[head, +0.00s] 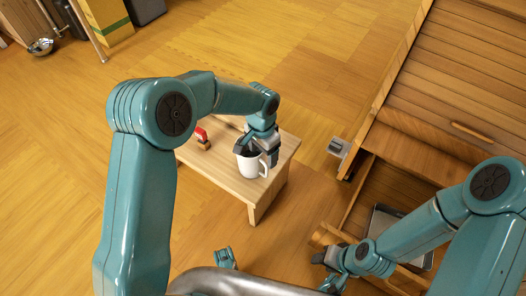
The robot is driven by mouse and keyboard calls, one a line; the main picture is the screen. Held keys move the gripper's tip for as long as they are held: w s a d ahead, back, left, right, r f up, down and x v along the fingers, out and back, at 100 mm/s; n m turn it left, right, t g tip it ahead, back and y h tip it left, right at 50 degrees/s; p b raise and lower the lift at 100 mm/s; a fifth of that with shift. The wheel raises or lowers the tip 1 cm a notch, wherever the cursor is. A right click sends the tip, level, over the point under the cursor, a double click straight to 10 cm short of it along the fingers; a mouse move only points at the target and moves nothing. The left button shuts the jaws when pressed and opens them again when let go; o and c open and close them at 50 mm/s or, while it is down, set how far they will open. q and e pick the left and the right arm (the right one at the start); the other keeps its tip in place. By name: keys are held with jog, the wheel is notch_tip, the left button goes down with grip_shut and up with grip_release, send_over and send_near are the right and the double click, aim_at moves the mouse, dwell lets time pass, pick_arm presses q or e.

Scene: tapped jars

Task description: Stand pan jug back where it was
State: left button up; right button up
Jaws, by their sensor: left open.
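A white jug (249,167) with a handle on its right side stands upright on a small, low wooden table (226,177). My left gripper (258,149) is over the jug's rim, at its right and far side. It is open, and whether its fingers touch the jug is unclear. The gripper hides part of the rim. My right gripper (331,269) is low at the bottom right, in front of the wooden cabinet; its jaws are too small and covered to read.
A small red and wooden thing (202,138) is on the table left of the jug. A wooden cabinet (440,85) fills the right, with an open lower part holding a grey tray (381,222). A metal bowl (41,46) lies far left. Much of the wooden floor is clear.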

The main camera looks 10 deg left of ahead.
pick_arm(q)
jog(key=shift+r+p, duration=1.1)
jog(key=shift+r, duration=0.5)
notch_tip(320, 180, up, 16)
jog(key=p, duration=0.5)
jog(key=shift+w+a+r, duration=0.15)
jog(key=shift+a, duration=0.15)
